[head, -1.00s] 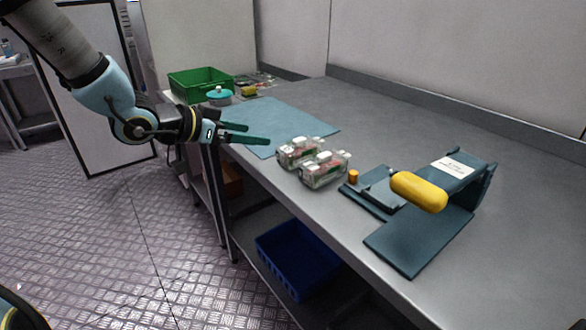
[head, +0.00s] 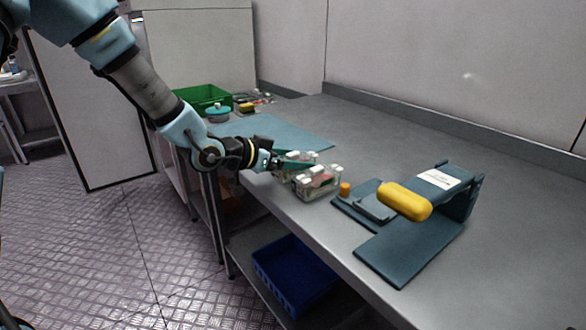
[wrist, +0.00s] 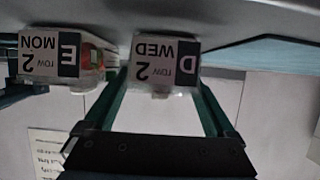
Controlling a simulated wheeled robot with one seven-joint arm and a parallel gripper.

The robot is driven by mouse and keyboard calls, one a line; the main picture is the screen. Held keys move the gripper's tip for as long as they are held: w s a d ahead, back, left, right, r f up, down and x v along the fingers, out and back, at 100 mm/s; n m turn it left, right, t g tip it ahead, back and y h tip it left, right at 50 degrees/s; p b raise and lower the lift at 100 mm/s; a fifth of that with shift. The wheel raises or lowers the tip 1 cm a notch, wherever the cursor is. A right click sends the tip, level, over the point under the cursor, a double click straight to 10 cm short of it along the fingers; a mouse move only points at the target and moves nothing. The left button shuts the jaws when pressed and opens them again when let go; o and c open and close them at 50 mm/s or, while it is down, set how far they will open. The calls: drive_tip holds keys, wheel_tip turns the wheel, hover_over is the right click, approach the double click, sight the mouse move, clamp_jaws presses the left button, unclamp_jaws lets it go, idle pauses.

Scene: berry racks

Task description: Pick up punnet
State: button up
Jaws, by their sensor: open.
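Two clear plastic punnets with white labels stand side by side near the table's front edge. The farther punnet (head: 309,156) is partly hidden by my gripper (head: 303,163); the nearer punnet (head: 320,182) is in plain view. In the wrist view, the punnet labelled D WED, row 2 (wrist: 164,66) lies between the two green fingers of my gripper (wrist: 160,88). The fingers are open on either side of it; contact cannot be told. The punnet labelled E MON, row 2 (wrist: 52,54) sits to the left, outside the fingers. Both labels appear upside down.
A blue mat (head: 275,133), green crate (head: 205,96) and teal-lidded container (head: 218,114) are farther back. Close to the nearer punnet are an orange cap (head: 345,189) and a dark stand with a yellow handle (head: 404,201). A blue bin (head: 290,275) is on the lower shelf.

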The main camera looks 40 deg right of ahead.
drive_tip(key=c, duration=1.2)
